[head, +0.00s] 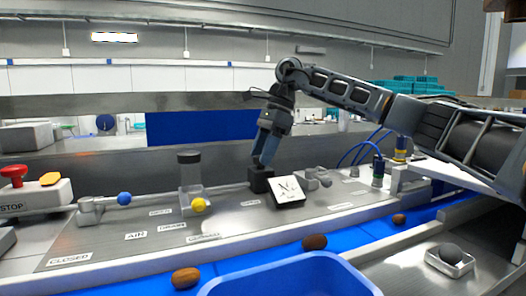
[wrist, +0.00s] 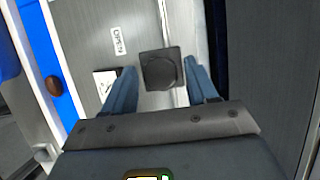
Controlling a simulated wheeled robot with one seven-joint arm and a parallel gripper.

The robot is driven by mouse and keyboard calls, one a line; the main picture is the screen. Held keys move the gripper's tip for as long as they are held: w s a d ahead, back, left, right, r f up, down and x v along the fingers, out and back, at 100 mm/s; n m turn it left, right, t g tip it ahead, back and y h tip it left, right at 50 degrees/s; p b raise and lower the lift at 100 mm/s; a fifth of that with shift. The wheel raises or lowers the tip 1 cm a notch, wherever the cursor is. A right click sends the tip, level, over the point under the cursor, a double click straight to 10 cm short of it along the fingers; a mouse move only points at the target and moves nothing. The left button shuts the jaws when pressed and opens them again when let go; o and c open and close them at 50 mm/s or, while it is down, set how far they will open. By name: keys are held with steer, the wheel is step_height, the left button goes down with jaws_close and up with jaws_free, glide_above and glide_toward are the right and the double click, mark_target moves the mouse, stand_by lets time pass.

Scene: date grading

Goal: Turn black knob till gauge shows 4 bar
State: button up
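The black knob (head: 261,181) is a dark square block with a round top, standing on the grey panel beside the gauge. In the wrist view the knob (wrist: 160,69) lies between my two blue fingers, with a small gap on each side. My gripper (head: 262,163) points down just over the knob and is open; it also shows in the wrist view (wrist: 161,72). The square white gauge (head: 288,191) is tilted towards the head camera. Its needle and numbers are too small to read. In the wrist view my left finger partly hides the gauge (wrist: 104,84).
A lever with a yellow ball (head: 198,205), a clear cylinder (head: 191,175), a blue-ball lever (head: 124,198) and a red stop button (head: 13,172) stand to the left. A grey-ball lever (head: 325,182) is close right. Dates (head: 314,242) lie on the blue belt (head: 245,262) in front.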

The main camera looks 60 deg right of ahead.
steer(key=c, duration=0.9)
steer(key=shift+o, duration=0.2)
steer(key=shift+f+m+b, duration=0.1)
steer(key=shift+m+b, duration=0.2)
steer(key=shift+b, duration=0.25)
steer(key=shift+s+f+m+h+b, duration=0.15)
steer(key=shift+m+h+b, duration=0.15)
steer(key=shift+m+b, duration=0.4)
steer(key=m+t+b, duration=0.1)
steer(key=m+b, duration=0.1)
steer(key=b, duration=0.1)
steer(key=shift+h, duration=0.4)
steer(key=m+h+b, duration=0.1)
steer(key=m+b, duration=0.2)
steer(key=b, duration=0.1)
steer(key=shift+a+m, duration=0.15)
steer(key=shift+m, duration=0.25)
steer(key=shift+m+t+h+b, duration=0.3)
steer(key=shift+m+h+b, duration=0.3)
steer(key=shift+m+b, duration=0.75)
steer(key=shift+r, duration=0.2)
